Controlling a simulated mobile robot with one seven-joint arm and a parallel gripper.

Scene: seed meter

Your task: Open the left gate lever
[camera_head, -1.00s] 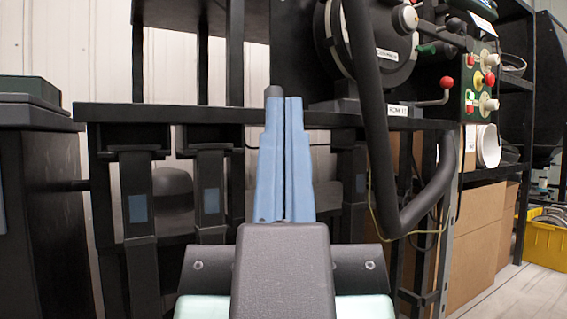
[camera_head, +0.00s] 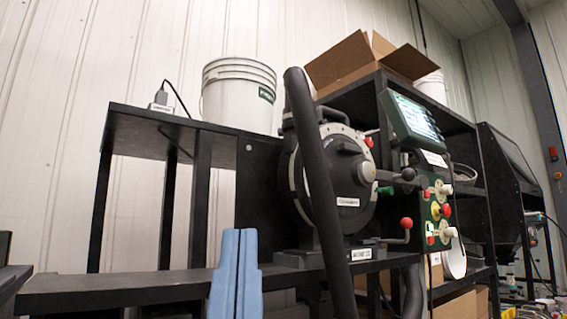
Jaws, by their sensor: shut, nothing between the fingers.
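The seed meter is a round dark housing (camera_head: 350,197) with a pale rim, standing on the black bench. A bent lever with a red ball knob (camera_head: 405,223) stands at its lower right. A lever with a black ball knob (camera_head: 407,174) and a green handle (camera_head: 385,190) sit at its right side. A small red knob (camera_head: 369,142) is at its upper right. I cannot tell which of these is the left gate lever. My gripper (camera_head: 238,235), with long blue fingers, is shut and empty. It points up at the bottom, left of the meter in the picture and apart from it.
A thick black tube (camera_head: 318,165) crosses in front of the meter's left part. A green panel (camera_head: 437,212) with red, yellow and white knobs and a tilted screen (camera_head: 412,117) stand at the right. A white bucket (camera_head: 238,97) and an open cardboard box (camera_head: 365,60) are above.

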